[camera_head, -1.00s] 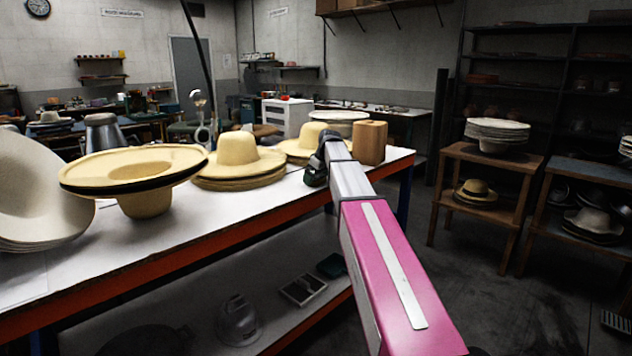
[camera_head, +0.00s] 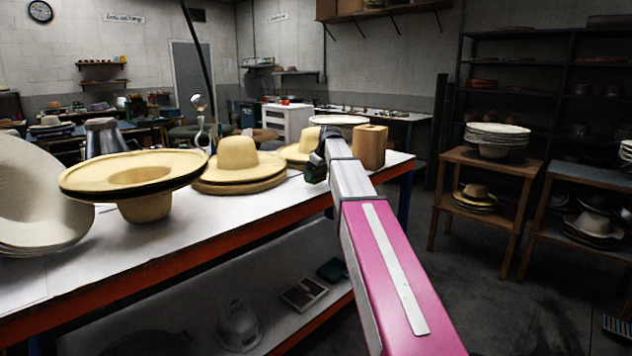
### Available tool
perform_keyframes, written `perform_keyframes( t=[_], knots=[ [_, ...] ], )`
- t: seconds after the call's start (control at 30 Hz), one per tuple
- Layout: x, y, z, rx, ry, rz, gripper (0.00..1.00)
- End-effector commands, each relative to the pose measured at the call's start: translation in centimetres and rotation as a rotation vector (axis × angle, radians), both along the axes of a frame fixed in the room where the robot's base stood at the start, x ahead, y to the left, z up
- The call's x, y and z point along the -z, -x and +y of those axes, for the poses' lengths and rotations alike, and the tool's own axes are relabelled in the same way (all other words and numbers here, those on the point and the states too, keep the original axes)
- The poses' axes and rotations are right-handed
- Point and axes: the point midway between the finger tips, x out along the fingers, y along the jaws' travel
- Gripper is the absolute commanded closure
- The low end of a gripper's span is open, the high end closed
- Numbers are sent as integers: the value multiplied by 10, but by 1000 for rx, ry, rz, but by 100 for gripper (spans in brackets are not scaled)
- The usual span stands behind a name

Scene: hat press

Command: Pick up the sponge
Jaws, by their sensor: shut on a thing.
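My gripper (camera_head: 316,170) is at the far end of my pink and silver arm, over the right part of the white worktable (camera_head: 235,215), beside the tan hats. It is small and dark, mostly seen from behind, and its fingertips are hard to make out. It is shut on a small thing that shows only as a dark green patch. I take this for the sponge, but its shape is mostly hidden. No other sponge is clear on the table.
A stack of tan hats (camera_head: 238,170) stands left of my gripper, with another hat (camera_head: 300,151) behind. A wooden block (camera_head: 370,148) stands just right of my arm. An upturned wide-brimmed hat (camera_head: 146,207) is further left. Bare tabletop lies in front of the hats.

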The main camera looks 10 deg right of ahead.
Motion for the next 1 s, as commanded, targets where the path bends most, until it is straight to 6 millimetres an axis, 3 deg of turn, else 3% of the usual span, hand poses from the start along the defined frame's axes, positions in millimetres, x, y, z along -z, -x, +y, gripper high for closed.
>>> perform_keyframes(
  t=[0.03,0.3,0.5,0.7,1.0],
  knots=[
    [-13,-1,0,-1,0,-2,33],
    [-47,34,54,-3,0,-2,33],
    [-66,51,83,-1,0,0,33],
    [-77,59,97,0,0,0,33],
    [-79,60,100,1,0,1,33]
  ],
)
